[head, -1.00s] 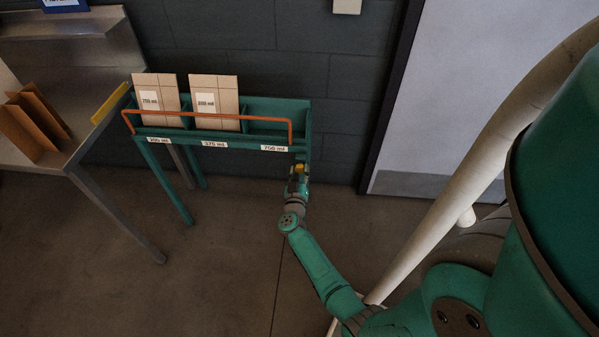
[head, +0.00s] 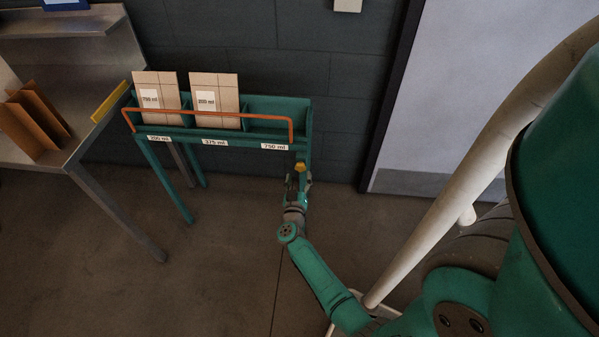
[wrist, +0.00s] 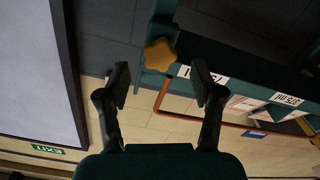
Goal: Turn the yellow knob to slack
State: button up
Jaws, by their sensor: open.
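The yellow knob (wrist: 160,54) is star-shaped and sits at the end of the green rack (wrist: 228,60), beside the 750 ml label. In the head view the knob (head: 300,167) shows small at the rack's right front corner, just beyond my gripper (head: 298,182). In the wrist view my gripper (wrist: 163,82) is open, with one finger on each side of the knob's line. The knob lies a little past the fingertips, and no contact shows. The orange bar (head: 208,116) runs along the rack's front.
Two cartons (head: 157,98) (head: 215,101) stand in the rack's left and middle bays; the right bay is empty. A pale door (head: 455,90) is at right. Floor in front is clear.

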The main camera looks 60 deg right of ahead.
jog(key=v, duration=0.8)
dwell(0.4)
jog(key=s+a+r+n+t+y, duration=0.2)
jog(key=s+a+r+t+y, duration=0.15)
jog(key=a, duration=0.35)
jog(key=s+a+r+n+t+y, duration=0.2)
jog(key=s+a+t, duration=0.1)
jog(key=s+a, duration=0.3)
jog(key=s+a+r+n+t+y, duration=0.2)
jog(key=s+a+r+t+y, duration=0.1)
jog(key=a, duration=0.5)
jog(key=s+a+r+n+g+y, duration=0.1)
jog(key=s+a+r+n+y, duration=0.2)
jog(key=s+a+r+y, duration=0.5)
jog(key=s+a+r, duration=0.3)
jog(key=s+r, duration=0.1)
jog(key=s, duration=0.1)
jog(key=shift+a+n, duration=0.3)
jog(key=shift+n, duration=0.1)
jog(key=shift+s+r+g, duration=0.1)
jog(key=shift+g, duration=0.15)
